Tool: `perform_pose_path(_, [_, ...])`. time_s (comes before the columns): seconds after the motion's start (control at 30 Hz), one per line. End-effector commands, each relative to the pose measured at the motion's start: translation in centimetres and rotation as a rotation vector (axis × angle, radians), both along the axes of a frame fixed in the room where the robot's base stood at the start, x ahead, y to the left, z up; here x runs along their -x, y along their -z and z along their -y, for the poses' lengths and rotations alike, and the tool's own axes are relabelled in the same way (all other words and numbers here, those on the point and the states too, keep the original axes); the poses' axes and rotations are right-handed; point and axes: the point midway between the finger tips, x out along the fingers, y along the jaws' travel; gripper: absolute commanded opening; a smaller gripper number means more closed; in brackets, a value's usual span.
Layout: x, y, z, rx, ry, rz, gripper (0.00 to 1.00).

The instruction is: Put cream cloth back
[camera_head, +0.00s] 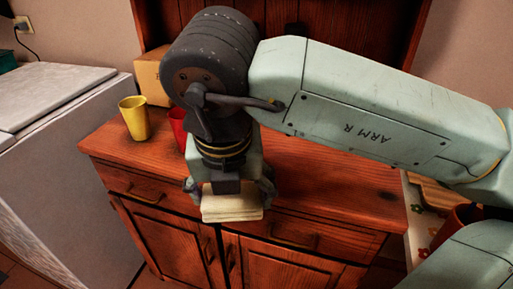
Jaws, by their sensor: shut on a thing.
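The cream cloth (231,207) is a folded, layered pad at the front edge of the wooden cabinet's top. My gripper (230,190) points down over it with one finger at each side, shut on it. The cloth is in front of the cabinet's drawer front in the picture. I cannot tell whether it touches the cabinet top. My arm and wrist hide part of the cabinet top behind the gripper.
The wooden cabinet (325,205) has free room on its top to the right. A yellow cup (134,119) stands at its left, and a red cup (178,124) is partly hidden behind my wrist. A cardboard box (150,76) stands behind. A white appliance (65,140) is at left.

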Motion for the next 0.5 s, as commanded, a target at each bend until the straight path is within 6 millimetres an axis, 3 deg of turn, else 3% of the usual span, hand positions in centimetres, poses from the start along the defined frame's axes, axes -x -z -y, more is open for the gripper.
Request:
perform_pose_path(0.17, [-1.1, -0.1, 0.3, -0.002, 0.0, -0.002, 0.56])
perform_pose_path(0.5, [-9.5, 0.5, 2.4, -0.004, 0.002, -0.004, 0.56])
